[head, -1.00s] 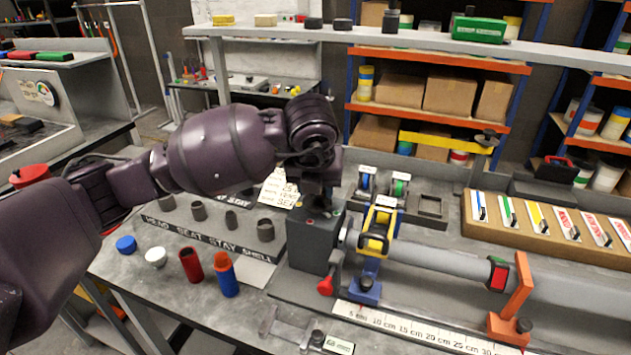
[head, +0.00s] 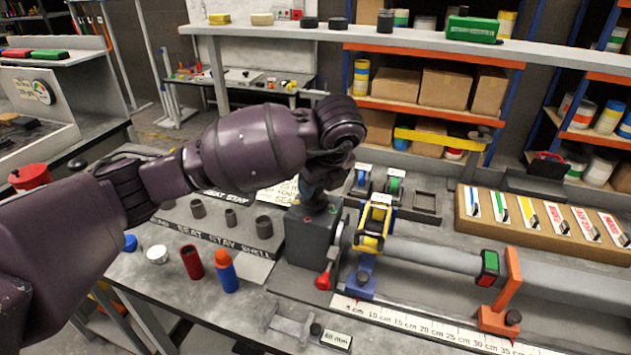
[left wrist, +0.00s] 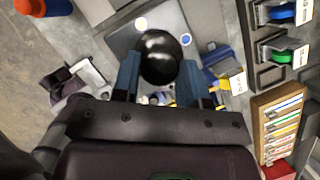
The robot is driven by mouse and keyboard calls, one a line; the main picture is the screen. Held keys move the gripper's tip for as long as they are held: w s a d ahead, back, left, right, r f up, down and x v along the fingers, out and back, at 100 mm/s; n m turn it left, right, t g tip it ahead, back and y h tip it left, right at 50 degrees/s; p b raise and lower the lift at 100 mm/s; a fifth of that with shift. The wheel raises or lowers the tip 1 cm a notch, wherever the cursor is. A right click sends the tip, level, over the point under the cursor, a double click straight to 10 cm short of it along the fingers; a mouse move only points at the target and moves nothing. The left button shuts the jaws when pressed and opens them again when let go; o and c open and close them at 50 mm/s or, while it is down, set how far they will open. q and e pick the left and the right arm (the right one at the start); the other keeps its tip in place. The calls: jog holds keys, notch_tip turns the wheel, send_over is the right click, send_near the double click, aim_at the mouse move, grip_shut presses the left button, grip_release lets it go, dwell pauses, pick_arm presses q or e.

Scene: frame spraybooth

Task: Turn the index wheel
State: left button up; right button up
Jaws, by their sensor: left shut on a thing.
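My left gripper (left wrist: 159,78) is shut on a glossy black round knob (left wrist: 160,55), between its two blue fingers in the left wrist view. In the head view the gripper (head: 311,190) points down at the top of a dark grey box (head: 311,240), and my wrist hides the knob. I cannot tell from these frames how the index wheel is marked or how far it is turned. A red-tipped lever (head: 323,281) hangs at the box's front right side. My right gripper is not in view.
A grey tube (head: 430,253) runs right from the box, with a yellow-and-black clamp (head: 372,228) near it and an orange stand (head: 503,300) farther right. A label rack (head: 540,228) is at the right.

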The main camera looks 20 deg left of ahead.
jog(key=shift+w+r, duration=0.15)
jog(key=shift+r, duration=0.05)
pick_arm(q)
jog(key=o, duration=0.9)
jog(key=shift+d+r, duration=0.15)
jog(key=shift+r, duration=0.4)
jog(key=p+v, duration=0.1)
jog(key=v, duration=0.8)
jog(key=shift+s+d+r+p, duration=0.1)
jog(key=shift+s+r+p, duration=0.1)
jog(key=shift+r+p, duration=0.1)
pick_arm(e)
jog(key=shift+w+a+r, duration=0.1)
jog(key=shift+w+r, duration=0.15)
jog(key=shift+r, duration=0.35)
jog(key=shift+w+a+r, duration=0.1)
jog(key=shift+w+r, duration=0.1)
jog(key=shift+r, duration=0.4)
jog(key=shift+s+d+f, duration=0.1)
